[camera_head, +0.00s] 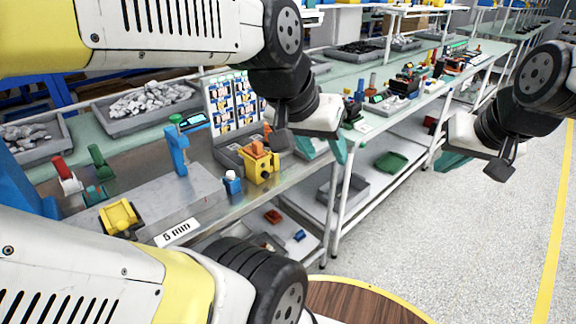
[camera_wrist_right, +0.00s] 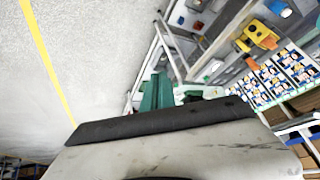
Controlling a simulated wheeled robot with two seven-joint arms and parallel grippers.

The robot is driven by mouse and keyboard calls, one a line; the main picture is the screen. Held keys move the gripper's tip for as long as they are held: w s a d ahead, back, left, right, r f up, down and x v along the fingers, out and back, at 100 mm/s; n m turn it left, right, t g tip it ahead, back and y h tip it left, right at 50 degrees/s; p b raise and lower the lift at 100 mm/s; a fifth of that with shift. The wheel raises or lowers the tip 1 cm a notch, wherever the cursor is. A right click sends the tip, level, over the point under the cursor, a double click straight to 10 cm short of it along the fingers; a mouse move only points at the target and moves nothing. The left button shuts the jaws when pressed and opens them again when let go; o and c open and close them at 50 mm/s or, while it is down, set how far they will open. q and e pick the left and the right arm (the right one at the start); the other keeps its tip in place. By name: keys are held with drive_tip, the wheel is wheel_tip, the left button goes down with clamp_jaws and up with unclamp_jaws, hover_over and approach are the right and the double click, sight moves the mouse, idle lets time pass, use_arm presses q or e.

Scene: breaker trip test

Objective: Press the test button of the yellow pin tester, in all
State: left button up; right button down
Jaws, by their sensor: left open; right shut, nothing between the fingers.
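The yellow pin tester (camera_head: 262,168) sits on the front edge of the metal bench, with an orange piece (camera_head: 258,150) on its top and dark round spots on its front. It also shows in the right wrist view (camera_wrist_right: 257,35), upper right. I cannot make out which part is the test button. My left gripper (camera_head: 323,150) is open and empty, to the right of the tester and apart from it. My right gripper (camera_head: 455,160) is shut and empty, farther right, over the aisle; its teal fingers show in the right wrist view (camera_wrist_right: 157,93).
A small blue block (camera_head: 232,183) stands just left of the tester. A blue upright fixture (camera_head: 178,150) and another yellow device (camera_head: 119,217) are farther left. A card board (camera_head: 232,103) stands behind. Grey bins (camera_head: 150,118) line the back. The floor (camera_head: 480,240) on the right is clear.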

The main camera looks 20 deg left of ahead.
sight(266, 175)
drive_tip(key=w+a+f+n+y, duration=0.1)
drive_tip(key=w+a+f, duration=0.45)
drive_tip(key=a, duration=0.25)
drive_tip(key=a+f+n+g+y, duration=0.1)
drive_tip(key=a+f+y, duration=0.1)
drive_tip(key=a+f, duration=0.7)
drive_tip(key=a+f+g+y, duration=0.1)
drive_tip(key=a+f+y, duration=0.1)
drive_tip(key=a+f, duration=0.7)
drive_tip(key=a, duration=0.7)
drive_tip(key=shift+w+f+n, duration=0.3)
drive_tip(key=shift+f+n, duration=0.05)
drive_tip(key=shift+n, duration=0.05)
drive_tip(key=shift+a, duration=0.2)
drive_tip(key=shift+w+a, duration=0.55)
drive_tip(key=shift+a, duration=0.75)
drive_tip(key=shift+w+a, duration=0.6)
drive_tip(key=shift+a, duration=0.7)
drive_tip(key=shift+w+a, duration=0.55)
drive_tip(key=shift+a, duration=0.75)
drive_tip(key=shift+a, duration=0.1)
drive_tip(key=shift+w+a, duration=0.15)
drive_tip(key=shift+a, duration=0.15)
